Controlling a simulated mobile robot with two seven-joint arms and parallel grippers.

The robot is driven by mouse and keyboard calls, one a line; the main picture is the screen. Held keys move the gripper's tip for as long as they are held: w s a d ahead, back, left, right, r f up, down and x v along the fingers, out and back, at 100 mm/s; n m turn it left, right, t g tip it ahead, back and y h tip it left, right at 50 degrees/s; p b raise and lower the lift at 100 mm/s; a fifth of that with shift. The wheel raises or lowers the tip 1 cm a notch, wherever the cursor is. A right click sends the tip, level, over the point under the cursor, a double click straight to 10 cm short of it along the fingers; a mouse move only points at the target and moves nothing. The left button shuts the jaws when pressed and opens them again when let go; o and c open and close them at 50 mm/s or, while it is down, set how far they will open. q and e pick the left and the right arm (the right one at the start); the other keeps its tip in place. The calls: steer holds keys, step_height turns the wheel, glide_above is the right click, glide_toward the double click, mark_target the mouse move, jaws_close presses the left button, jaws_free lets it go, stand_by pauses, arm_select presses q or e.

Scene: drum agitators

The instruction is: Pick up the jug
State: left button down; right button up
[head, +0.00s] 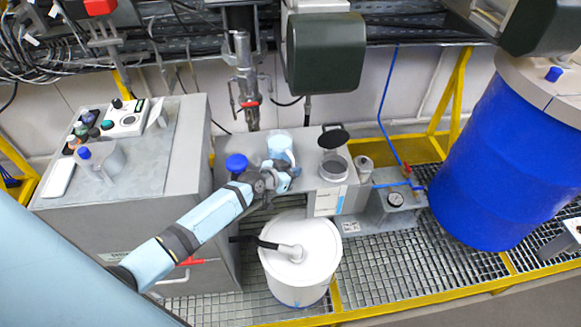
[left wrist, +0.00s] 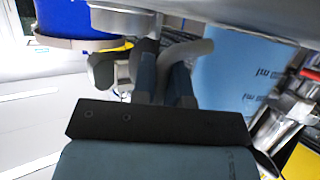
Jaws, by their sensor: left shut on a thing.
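The jug (head: 279,143) is a translucent pale-blue vessel above the grey bench in the middle of the head view. In the left wrist view the jug (left wrist: 235,75) shows printed "ml" marks and a grey curved handle. My left gripper (head: 283,174) is at the near side of the jug, and it is shut on its handle. Its fingers (left wrist: 165,85) meet the handle in the left wrist view. The gripper hides the lower part of the jug, so I cannot tell whether it touches the bench. My right gripper is not in view.
A blue cap (head: 236,163) and a dark round lid (head: 333,138) are near my gripper. A white drum (head: 300,262) stands below, and a big blue drum (head: 500,160) at right. An agitator motor (head: 325,52) hangs above.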

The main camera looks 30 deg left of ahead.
mark_target(293, 163)
arm_select(q)
steer(key=shift+r, duration=0.2)
